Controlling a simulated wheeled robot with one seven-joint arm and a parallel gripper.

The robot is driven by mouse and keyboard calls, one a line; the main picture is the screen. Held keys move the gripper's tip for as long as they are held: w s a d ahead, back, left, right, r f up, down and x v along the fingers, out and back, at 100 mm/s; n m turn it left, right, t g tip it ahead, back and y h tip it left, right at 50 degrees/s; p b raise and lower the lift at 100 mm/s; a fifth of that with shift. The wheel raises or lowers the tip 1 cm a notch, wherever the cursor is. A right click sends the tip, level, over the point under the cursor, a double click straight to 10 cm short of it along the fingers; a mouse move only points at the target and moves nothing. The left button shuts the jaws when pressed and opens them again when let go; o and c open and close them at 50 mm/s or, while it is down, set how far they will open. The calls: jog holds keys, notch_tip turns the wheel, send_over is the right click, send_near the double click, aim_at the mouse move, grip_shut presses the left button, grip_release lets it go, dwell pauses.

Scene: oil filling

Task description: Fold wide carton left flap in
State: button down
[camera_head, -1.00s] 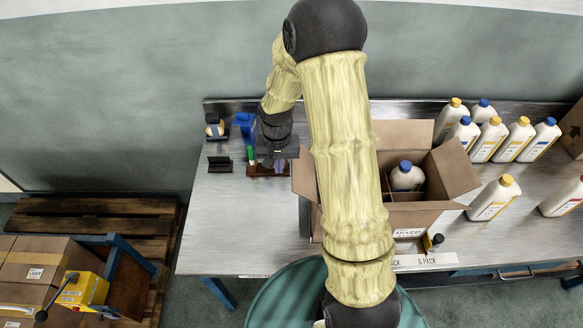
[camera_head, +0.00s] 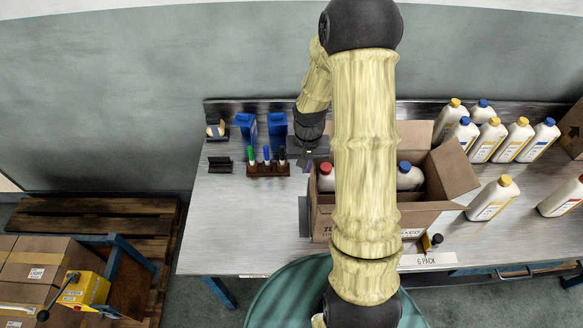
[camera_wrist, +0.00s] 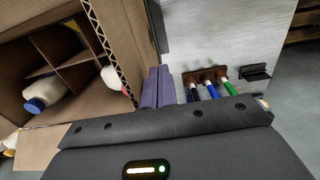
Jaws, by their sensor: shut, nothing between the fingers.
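The wide carton (camera_head: 350,226) stands open on the bench, partly hidden behind my arm. In the wrist view its left flap (camera_wrist: 128,50) appears roughly upright, with its corrugated edge towards the camera. The right flap (camera_head: 450,169) leans outward and the back flap (camera_head: 413,133) stands up. A red-capped bottle (camera_head: 326,179) and a blue-capped bottle (camera_head: 408,178) sit inside among dividers. My gripper (camera_wrist: 158,72) is shut and empty, its purple fingers just outside the left flap. Whether they touch it I cannot tell.
A marker rack (camera_head: 268,170) stands close left of my gripper, with blue items (camera_head: 277,126) behind it. Several white bottles (camera_head: 486,139) stand to the right. The bench's front left (camera_head: 235,230) is clear.

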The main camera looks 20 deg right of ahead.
jog(key=s+d+p, duration=0.1)
jog(key=s+d, duration=0.2)
jog(key=d, duration=0.6)
jog(key=shift+d, duration=0.15)
jog(key=shift+f, duration=0.1)
notch_tip(320, 180, down, 2)
jog(key=shift+f+b, duration=0.2)
jog(key=shift+b, duration=0.55)
notch_tip(320, 180, up, 11)
jog(key=p, duration=0.8)
jog(key=shift+p, duration=0.3)
